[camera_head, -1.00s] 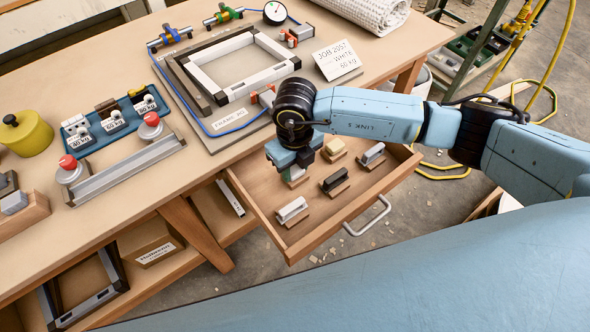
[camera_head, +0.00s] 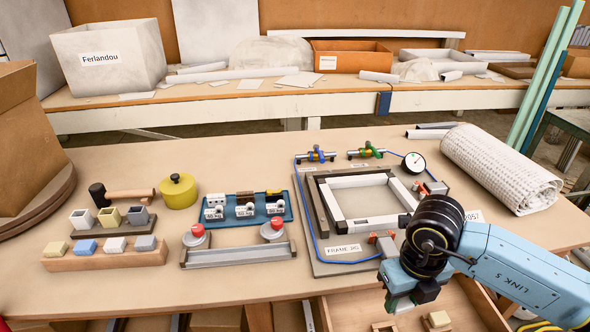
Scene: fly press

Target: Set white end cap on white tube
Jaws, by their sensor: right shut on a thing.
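My right gripper (camera_head: 402,300) is over the drawer at the bench's front edge, shut on a small piece, largely hidden, with a dark green edge. A light piece that may be the white end cap (camera_head: 115,244) sits between a blue and a grey one on a wooden block at the left. Square hollow pieces in white (camera_head: 82,218), yellowish and grey stand behind it; I cannot tell if one is the white tube. A white tube frame (camera_head: 360,181) lies in the frame jig. My left gripper is out of view.
A blue tray (camera_head: 270,212) with labelled parts and a metal rail (camera_head: 238,254) with red knobs lie mid-bench. A yellow pot (camera_head: 178,191) stands behind. A dial gauge (camera_head: 413,162) and a rolled white mat (camera_head: 500,168) are at the right. The bench's front left is clear.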

